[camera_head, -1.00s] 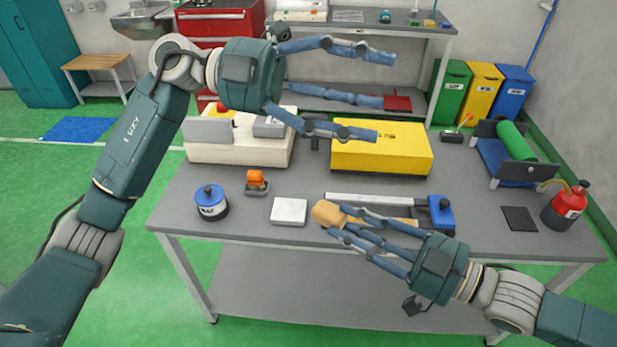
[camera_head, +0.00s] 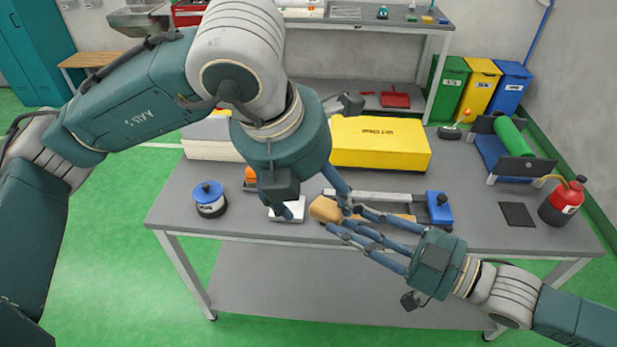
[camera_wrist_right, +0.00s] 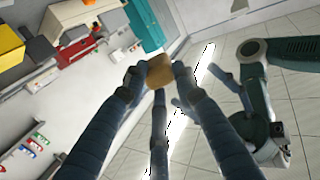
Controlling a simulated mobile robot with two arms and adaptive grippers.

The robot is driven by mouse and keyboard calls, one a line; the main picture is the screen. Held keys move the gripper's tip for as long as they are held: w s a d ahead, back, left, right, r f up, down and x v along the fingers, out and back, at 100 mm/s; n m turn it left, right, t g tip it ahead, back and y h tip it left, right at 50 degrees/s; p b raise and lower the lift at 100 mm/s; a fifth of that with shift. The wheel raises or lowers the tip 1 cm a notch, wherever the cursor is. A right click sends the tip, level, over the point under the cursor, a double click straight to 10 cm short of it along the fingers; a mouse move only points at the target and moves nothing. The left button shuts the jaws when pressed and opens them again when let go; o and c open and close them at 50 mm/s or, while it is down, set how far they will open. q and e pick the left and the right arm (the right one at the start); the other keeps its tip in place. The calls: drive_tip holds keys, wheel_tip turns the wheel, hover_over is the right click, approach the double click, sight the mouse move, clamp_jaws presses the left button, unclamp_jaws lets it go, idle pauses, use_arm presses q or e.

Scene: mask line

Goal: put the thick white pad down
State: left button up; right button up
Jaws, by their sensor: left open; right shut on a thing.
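The thick white pad (camera_head: 299,213) lies flat near the front edge of the grey table. My left gripper (camera_head: 318,206) is open and points down over it, with fingers in front of part of the pad; I cannot tell whether they touch it. My right gripper (camera_head: 338,216) is shut on a tan rounded block (camera_head: 323,209), just right of the pad. The block also shows between the right fingertips in the right wrist view (camera_wrist_right: 160,71).
A blue-lidded jar (camera_head: 209,200) stands left of the pad, and a partly hidden orange item (camera_head: 250,176) behind it. A dark mat (camera_head: 517,214) lies at right.

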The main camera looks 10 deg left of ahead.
sight(324, 211)
use_arm(q)
drive_tip(key=x, duration=0.7)
drive_tip(key=shift+s+f, duration=0.1)
drive_tip(key=shift+s, duration=0.05)
drive_tip(key=c, duration=1.3)
use_arm(e)
drive_tip(key=shift+w, duration=0.1)
use_arm(q)
drive_tip(key=shift+c, duration=0.6)
use_arm(e)
drive_tip(key=o, duration=1)
